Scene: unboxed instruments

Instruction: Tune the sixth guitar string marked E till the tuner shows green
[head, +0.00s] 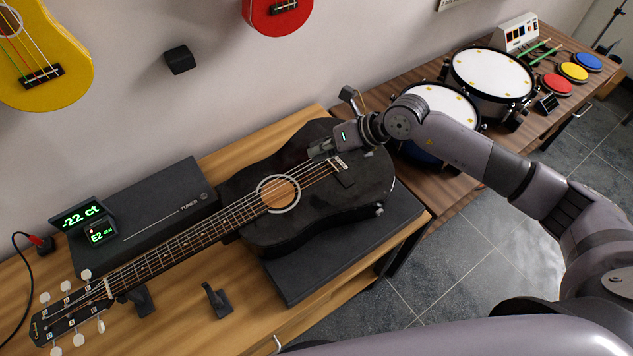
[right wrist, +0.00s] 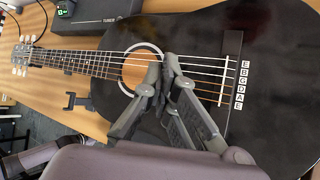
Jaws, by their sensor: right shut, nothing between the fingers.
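The black acoustic guitar (head: 290,230) lies face up on a dark stand, its headstock (head: 62,322) with several white tuning pegs at the lower left. Its strings cross the round sound hole (head: 279,195). In the right wrist view, labels E, B, G, D, A, E run beside the bridge; the lower E label (right wrist: 239,105) marks one edge string. The tuner (head: 165,205) shows "-22 ct" on its display (head: 82,213) and E2 below, in green text. My right gripper (head: 318,152) is shut and empty over the strings between sound hole and bridge; its fingers (right wrist: 160,88) hide part of them. Contact is unclear.
Drums (head: 492,75) and coloured pads (head: 572,71) stand on the table at the upper right. A yellow ukulele (head: 45,65) hangs on the wall.

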